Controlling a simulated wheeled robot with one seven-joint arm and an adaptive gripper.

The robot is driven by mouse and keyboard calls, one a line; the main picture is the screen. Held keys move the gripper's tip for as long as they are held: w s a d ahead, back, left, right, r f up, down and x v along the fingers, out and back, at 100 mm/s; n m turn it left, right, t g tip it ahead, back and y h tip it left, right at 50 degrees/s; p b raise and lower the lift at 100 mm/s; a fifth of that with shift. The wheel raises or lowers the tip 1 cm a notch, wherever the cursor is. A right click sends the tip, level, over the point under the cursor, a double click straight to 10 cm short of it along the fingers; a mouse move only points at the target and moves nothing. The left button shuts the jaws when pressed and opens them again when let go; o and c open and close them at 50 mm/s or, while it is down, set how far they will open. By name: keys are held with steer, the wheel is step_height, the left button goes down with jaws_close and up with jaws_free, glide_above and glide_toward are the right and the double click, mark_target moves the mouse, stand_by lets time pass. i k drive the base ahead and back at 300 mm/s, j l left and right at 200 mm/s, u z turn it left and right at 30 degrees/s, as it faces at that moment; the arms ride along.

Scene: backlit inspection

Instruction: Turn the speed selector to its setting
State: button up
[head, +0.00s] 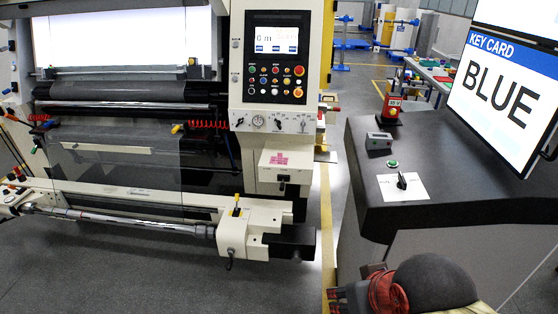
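The speed selector appears to be the black knob (402,181) on a white label plate (418,188), on top of a dark console (368,205) at the right. The knob points roughly away from me; the words on the plate are too small to read. My gripper (347,287) is at the bottom edge, below the console top and apart from the knob. My arm and the frame edge hide much of it, and its opening is not clear. A key card screen (505,95) above the console reads BLUE.
A green button (392,163) and a small grey box (379,141) sit behind the knob on the console. A red-and-yellow post (391,107) stands beyond. A large machine with a control panel (276,60) fills the left. Grey floor lies between.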

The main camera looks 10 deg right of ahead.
mark_target(277, 122)
steer(key=i+j+z, duration=0.35)
steer(key=i+j, duration=0.9)
steer(key=i, duration=0.15)
